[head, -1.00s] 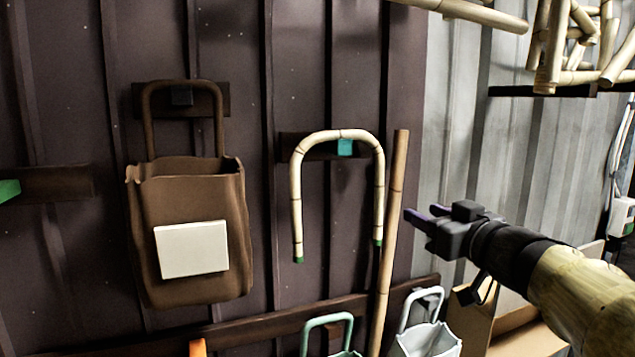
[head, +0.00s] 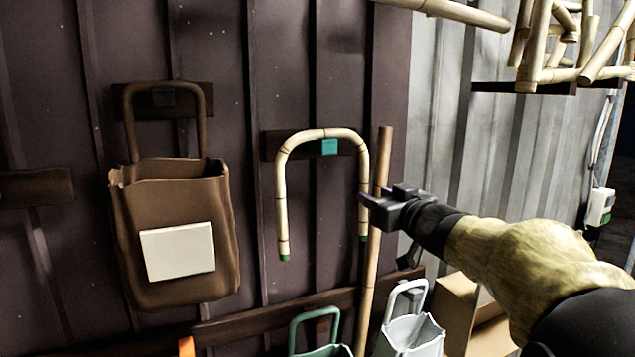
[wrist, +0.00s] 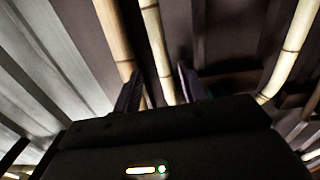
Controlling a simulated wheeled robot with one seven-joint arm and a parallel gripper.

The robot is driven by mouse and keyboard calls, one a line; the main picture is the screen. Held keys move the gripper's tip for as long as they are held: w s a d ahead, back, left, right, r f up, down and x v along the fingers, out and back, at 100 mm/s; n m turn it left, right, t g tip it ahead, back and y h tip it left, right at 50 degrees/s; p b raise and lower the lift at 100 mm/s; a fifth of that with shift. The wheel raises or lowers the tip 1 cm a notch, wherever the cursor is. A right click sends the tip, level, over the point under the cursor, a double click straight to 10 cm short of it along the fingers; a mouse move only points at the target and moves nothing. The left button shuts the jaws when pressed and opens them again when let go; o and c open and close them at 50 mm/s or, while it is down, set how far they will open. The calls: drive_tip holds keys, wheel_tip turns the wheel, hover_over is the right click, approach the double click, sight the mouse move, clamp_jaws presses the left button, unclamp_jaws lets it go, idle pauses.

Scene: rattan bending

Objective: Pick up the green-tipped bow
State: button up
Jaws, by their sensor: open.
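The green-tipped bow (head: 282,205) is a pale bamboo upside-down U. It hangs on a dark wall board with a teal block (head: 329,147), its green-tipped ends pointing down. My gripper (head: 364,201) is open and reaches in from the right, its fingertips at the lower part of the bow's right leg. In the wrist view, that leg (wrist: 154,45) appears between the two fingers (wrist: 160,92); I cannot tell whether they touch it. The bow's other leg (wrist: 294,45) shows at the right there.
A straight bamboo pole (head: 373,250) stands just right of the bow, close to my gripper. A brown bag (head: 170,245) hangs at left. A green-handled bag (head: 318,350) and a white bag (head: 411,337) sit below. A rack (head: 525,88) of bamboo pieces is at upper right.

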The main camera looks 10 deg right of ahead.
drive_tip(key=x, duration=0.3)
drive_tip(key=p+x, duration=0.1)
drive_tip(key=x, duration=0.1)
drive_tip(key=shift+s+a+f, duration=0.2)
drive_tip(key=shift+a+f, duration=0.1)
drive_tip(key=shift+a, duration=0.05)
drive_tip(key=shift+w+d, duration=0.1)
drive_tip(key=shift+w, duration=0.05)
